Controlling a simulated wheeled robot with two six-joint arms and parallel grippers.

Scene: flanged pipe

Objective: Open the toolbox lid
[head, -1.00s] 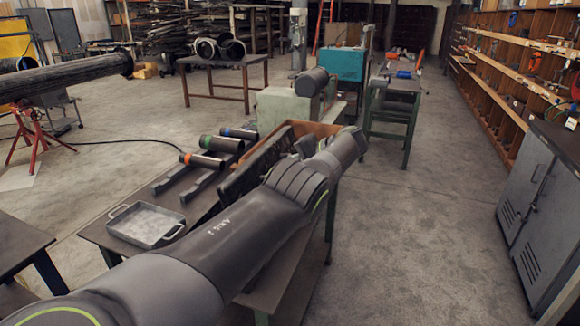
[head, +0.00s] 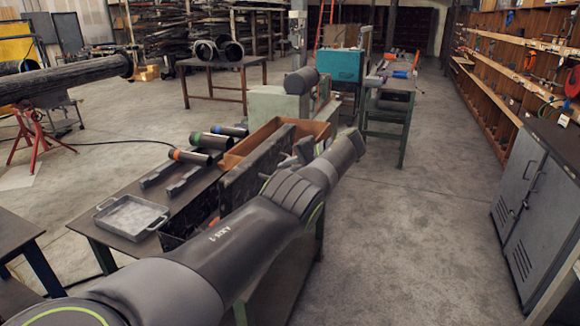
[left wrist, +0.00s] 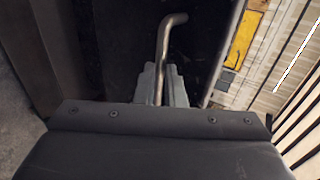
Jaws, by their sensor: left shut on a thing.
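The toolbox (head: 262,135) stands on the workbench in the head view, and part of its orange-brown inside shows. Its dark lid (head: 258,162) stands raised, close to upright, in front of that inside. My left arm hides the lower and near part of the toolbox. In the left wrist view, a bent metal handle (left wrist: 172,32) runs along the dark lid face (left wrist: 110,45). My left gripper (left wrist: 163,86) is shut on this handle; it also shows beside the lid in the head view (head: 303,149). My right gripper is not in view.
A metal tray (head: 131,216) and several dark cylinders with coloured bands (head: 190,157) lie on the bench left of the toolbox. A grey cabinet (head: 545,215) stands at the right. The floor between bench and cabinet is clear.

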